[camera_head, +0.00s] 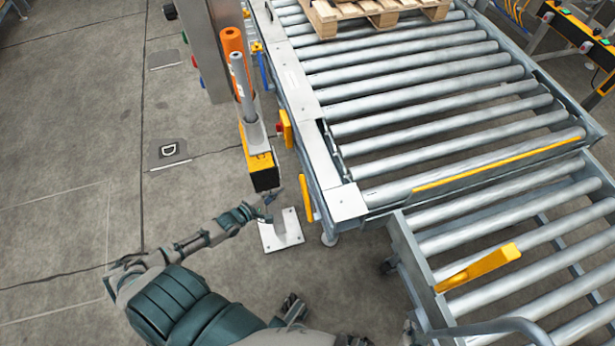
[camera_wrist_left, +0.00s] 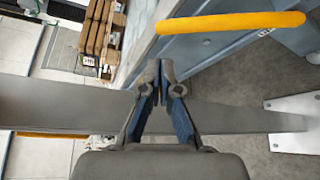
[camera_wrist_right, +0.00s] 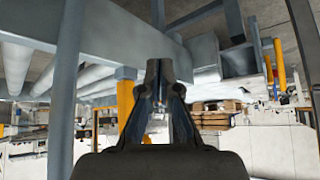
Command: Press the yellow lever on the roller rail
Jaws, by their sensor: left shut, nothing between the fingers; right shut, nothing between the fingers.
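A slim yellow lever (camera_head: 306,198) hangs on the left side of the roller rail (camera_head: 348,203), near its front corner. In the left wrist view the yellow lever (camera_wrist_left: 230,22) runs across the top right, above and right of the fingertips, with a gap between. My left gripper (camera_head: 268,203) is to the left of that lever, by the control post; it is shut and empty, its tips together in its wrist view (camera_wrist_left: 159,68). A wider yellow handle (camera_head: 482,267) lies on the lower roller section. My right gripper (camera_wrist_right: 161,72) is shut and empty in its wrist view, below a grey frame.
A control post (camera_head: 240,90) with a yellow box (camera_head: 261,163) stands left of the rail, on a white floor plate (camera_head: 281,231). A wooden pallet (camera_head: 365,12) sits on the far rollers.

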